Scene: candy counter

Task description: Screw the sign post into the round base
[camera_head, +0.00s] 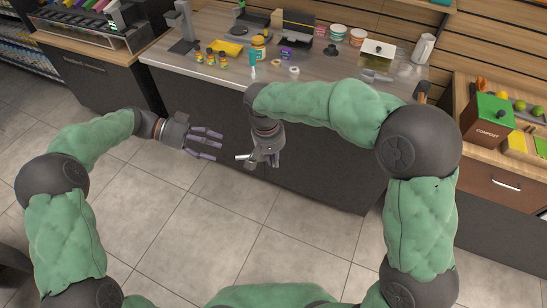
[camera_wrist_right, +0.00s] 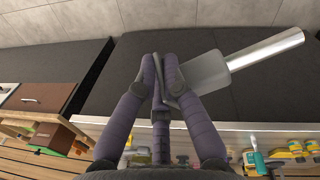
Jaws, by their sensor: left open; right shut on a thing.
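My right gripper (camera_head: 266,158) is shut on the sign post (camera_wrist_right: 266,48), a silver cylinder with a grey, flat-sided piece at its near end. The fingers (camera_wrist_right: 166,92) close on the grey piece, and the cylinder points up and right in the right wrist view. In the head view, a short pale end of the post (camera_head: 241,157) sticks out left of the right gripper. My left gripper (camera_head: 213,143) is open and empty, left of the right one. Both are in front of the counter. A small dark round piece (camera_head: 331,50) on the counter may be the round base; I cannot tell for sure.
A green compost box (camera_head: 488,122) stands on the right counter. The floor (camera_head: 190,220) between my arms is clear.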

